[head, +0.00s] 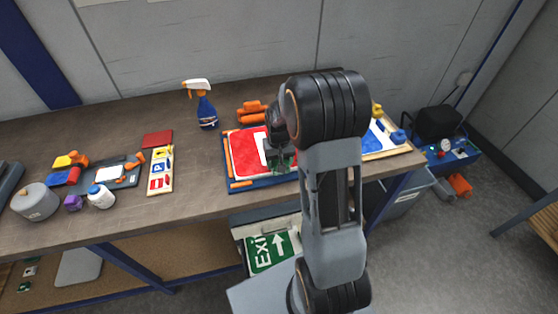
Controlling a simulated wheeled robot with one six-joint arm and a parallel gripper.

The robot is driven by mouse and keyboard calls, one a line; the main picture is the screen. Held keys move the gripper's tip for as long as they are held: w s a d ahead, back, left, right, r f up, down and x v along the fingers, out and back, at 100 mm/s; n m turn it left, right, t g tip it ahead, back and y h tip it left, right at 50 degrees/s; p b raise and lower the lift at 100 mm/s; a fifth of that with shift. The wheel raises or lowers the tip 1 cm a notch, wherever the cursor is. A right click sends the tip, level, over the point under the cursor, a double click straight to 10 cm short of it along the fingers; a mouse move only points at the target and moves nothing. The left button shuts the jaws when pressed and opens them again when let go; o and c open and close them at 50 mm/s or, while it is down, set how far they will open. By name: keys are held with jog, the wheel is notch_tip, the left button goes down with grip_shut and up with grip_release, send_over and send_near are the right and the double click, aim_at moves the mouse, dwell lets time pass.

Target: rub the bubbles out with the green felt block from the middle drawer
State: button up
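A red sign with a white bar (245,154) lies on a blue board (237,189) on the bench. My gripper (281,158) is over the right part of this sign, with a small dark green block (284,163) at its fingertips, which looks like the felt block. My arm covers the sign's right side. Bubbles are too small to make out. An open drawer (238,233) under the bench holds a green EXIT sign (268,250).
Orange-handled tools (251,112) lie behind the board, and a spray bottle (206,110) stands at the back. A blue and white sign (377,143) lies right of my arm. A sticker strip (160,170), white bottle (101,196) and grey tin (37,202) are at left.

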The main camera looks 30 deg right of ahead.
jog(key=shift+f+b, duration=0.45)
jog(key=shift+f, duration=0.15)
dwell(0.4)
jog(key=shift+w, duration=0.1)
jog(key=shift+w+d, duration=0.2)
jog(key=shift+w, duration=0.65)
jog(key=shift+w+d, duration=0.15)
jog(key=shift+w, duration=0.65)
jog(key=shift+r, duration=0.2)
jog(key=shift+r+p, duration=1.85)
jog(key=shift+r, duration=0.6)
jog(key=shift+f, duration=0.1)
